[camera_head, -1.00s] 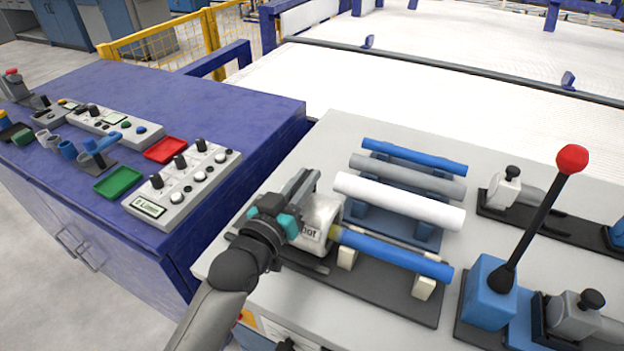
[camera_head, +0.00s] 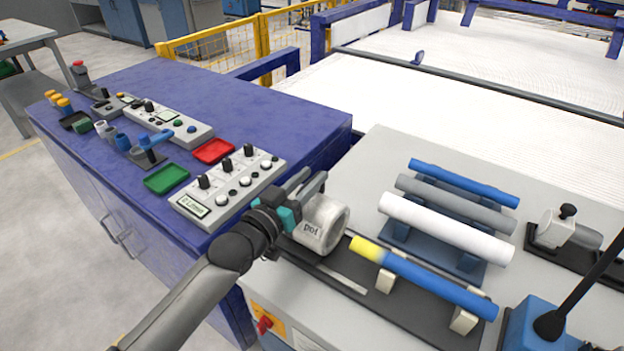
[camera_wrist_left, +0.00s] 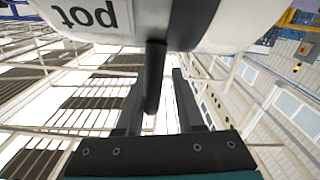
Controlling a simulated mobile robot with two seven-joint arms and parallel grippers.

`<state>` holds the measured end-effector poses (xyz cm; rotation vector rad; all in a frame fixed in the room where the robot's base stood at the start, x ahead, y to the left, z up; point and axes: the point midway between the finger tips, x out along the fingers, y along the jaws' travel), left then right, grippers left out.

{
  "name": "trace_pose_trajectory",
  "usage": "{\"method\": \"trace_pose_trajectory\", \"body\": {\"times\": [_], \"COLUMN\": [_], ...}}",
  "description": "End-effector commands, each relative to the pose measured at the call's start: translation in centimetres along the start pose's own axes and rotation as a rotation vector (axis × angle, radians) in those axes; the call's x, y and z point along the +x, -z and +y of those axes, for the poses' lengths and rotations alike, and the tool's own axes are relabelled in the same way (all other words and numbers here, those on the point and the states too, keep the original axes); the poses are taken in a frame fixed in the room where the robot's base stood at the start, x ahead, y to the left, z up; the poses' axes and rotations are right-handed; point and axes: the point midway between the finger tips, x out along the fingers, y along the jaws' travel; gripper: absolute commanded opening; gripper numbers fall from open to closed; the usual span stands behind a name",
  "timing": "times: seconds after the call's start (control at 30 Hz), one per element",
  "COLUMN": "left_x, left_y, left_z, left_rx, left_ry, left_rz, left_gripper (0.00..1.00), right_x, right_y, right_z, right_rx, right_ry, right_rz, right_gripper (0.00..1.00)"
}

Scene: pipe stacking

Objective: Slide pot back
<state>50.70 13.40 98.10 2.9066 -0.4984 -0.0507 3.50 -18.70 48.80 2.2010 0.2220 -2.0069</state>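The pot (camera_head: 322,224) is a whitish cylinder marked "pot", lying on its side on a dark rail at the left end of the blue pipe (camera_head: 430,282). The pipe's yellow end (camera_head: 368,249) is bare, with a gap to the pot. My left gripper (camera_head: 312,184) is at the pot's left side. In the left wrist view the pot (camera_wrist_left: 180,22) fills the top, and its dark rod-like handle (camera_wrist_left: 154,75) stands between my fingers, with visible gaps on both sides. The left gripper looks open around it. My right gripper is not in view.
The blue pipe rests on pale supports (camera_head: 464,320). Behind it a rack carries white (camera_head: 445,228), grey (camera_head: 455,204) and blue (camera_head: 465,182) pipes. A control box (camera_head: 230,187) and red (camera_head: 213,151) and green (camera_head: 167,179) trays sit on the blue cabinet (camera_head: 290,115) at left.

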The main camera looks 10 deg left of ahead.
Motion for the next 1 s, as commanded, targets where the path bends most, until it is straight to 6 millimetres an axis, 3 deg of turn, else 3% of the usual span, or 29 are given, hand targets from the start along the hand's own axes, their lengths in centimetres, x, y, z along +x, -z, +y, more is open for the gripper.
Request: {"method": "trace_pose_trajectory", "body": {"times": [0.47,1.0], "left_x": [-0.8,-8.9], "left_y": [-0.1,-0.1], "left_z": [0.2,0.2], "left_rx": [-0.001,-0.001], "left_ry": [-0.004,-0.003], "left_rz": [-0.001,-0.003], "left_gripper": [0.46,0.46], "right_x": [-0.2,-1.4], "right_y": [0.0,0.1], "right_z": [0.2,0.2], "right_rx": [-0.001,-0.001], "right_ry": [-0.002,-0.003], "right_rz": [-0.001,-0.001], "right_gripper": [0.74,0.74]}}
